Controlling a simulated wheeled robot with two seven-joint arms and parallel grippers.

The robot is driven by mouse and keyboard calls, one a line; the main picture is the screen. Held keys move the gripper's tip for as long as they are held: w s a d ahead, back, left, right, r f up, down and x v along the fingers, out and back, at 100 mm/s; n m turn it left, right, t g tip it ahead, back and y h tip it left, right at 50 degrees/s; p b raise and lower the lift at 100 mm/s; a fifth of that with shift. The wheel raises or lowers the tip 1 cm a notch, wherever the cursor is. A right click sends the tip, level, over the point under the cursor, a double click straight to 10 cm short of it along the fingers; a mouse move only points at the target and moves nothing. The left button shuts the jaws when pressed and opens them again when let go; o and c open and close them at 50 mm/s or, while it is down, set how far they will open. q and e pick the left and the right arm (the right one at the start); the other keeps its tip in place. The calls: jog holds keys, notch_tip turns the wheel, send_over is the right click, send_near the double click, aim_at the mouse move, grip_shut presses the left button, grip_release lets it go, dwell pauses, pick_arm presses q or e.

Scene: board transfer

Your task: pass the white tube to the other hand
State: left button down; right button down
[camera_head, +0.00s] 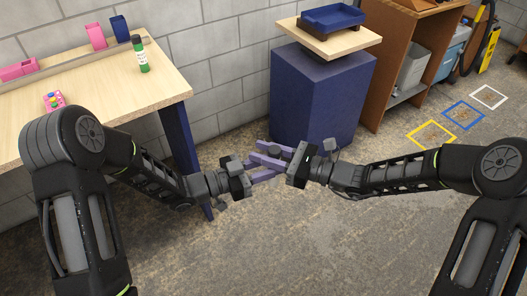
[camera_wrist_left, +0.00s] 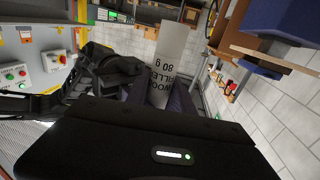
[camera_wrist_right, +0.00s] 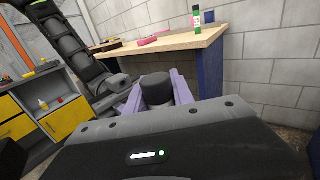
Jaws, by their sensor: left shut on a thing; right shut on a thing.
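The white tube (camera_wrist_left: 170,62) shows in the left wrist view as a pale body with dark "wood filler 80 g" lettering, standing between purple fingers. In the right wrist view its dark round cap end (camera_wrist_right: 157,88) sits between the purple fingers of my right gripper. My left gripper (camera_head: 268,173) and right gripper (camera_head: 263,154) face each other in mid-air with their fingers overlapping, both shut on the tube. In the head view the fingers hide most of the tube.
A wooden table (camera_head: 95,85) at left carries pink items, a blue block and a green-and-white bottle (camera_head: 141,57). A blue pedestal (camera_head: 318,95) with a wooden top holds a blue tray (camera_head: 333,20). A brown shelf (camera_head: 392,60) stands at right. Open floor lies below the grippers.

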pick_arm(q)
jog(key=c, duration=1)
grip_release()
jog(key=shift+a, duration=0.1)
jog(key=v, duration=1.1)
jog(key=shift+s+a, duration=0.2)
jog(key=shift+a, duration=0.15)
